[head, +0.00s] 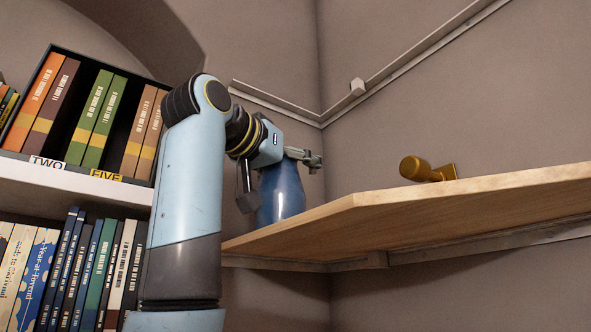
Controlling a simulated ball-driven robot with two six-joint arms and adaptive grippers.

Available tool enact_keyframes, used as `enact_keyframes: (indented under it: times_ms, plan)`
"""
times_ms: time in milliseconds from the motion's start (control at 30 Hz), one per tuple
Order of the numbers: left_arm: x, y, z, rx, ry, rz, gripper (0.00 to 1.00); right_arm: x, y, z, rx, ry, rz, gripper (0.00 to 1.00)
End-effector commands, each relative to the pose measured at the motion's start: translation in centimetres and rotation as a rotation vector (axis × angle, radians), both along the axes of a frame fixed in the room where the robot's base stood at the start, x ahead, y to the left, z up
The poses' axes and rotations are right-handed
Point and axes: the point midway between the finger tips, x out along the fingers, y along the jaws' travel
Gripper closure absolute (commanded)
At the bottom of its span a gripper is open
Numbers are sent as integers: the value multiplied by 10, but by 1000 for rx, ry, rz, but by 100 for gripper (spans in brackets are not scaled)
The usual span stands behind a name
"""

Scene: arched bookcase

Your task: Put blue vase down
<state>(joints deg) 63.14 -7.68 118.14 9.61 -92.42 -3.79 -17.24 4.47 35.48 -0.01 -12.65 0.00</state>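The blue vase (281,196) is upright at the left end of the wooden shelf (430,211). Its base meets the line of the shelf's front edge, and I cannot tell whether it rests on the board or is held just above it. My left gripper (279,182) is at the vase's upper part, one finger at its left side and the other reaching past its upper right. The gripper hides the vase's top. Whether the fingers press on the vase is unclear. My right gripper is not in view.
A golden-brown object (424,169) lies on the shelf to the right, with clear board between it and the vase. A bookcase (85,188) full of books stands at the left. A metal rail (358,88) runs along the wall above.

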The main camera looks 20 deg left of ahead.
Motion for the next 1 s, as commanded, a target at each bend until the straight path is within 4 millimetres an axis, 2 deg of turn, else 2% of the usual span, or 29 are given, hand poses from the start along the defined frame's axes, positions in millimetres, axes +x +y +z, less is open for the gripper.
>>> enact_keyframes:
  times_ms: [33, 100, 133, 367, 467, 567, 800, 1000]
  plan:
    - [0, 0, 0, 0, 0, 0, 37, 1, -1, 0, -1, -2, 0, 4]
    - [0, 0, 0, 0, 0, 0, 28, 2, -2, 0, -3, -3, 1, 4]
    - [0, 0, 0, 0, 0, 0, 26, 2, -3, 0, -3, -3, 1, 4]
    - [0, 0, 1, 0, -1, 0, 26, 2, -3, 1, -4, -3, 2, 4]
    - [0, 0, 7, 0, -1, 0, 26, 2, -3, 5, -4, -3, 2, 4]
    - [-13, 4, 4, 0, -5, 1, 26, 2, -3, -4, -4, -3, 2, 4]
    - [-65, 20, 3, 2, -7, 3, 26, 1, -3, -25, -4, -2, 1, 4]
    - [-100, 30, 5, 1, -4, 2, 26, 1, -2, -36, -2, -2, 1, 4]
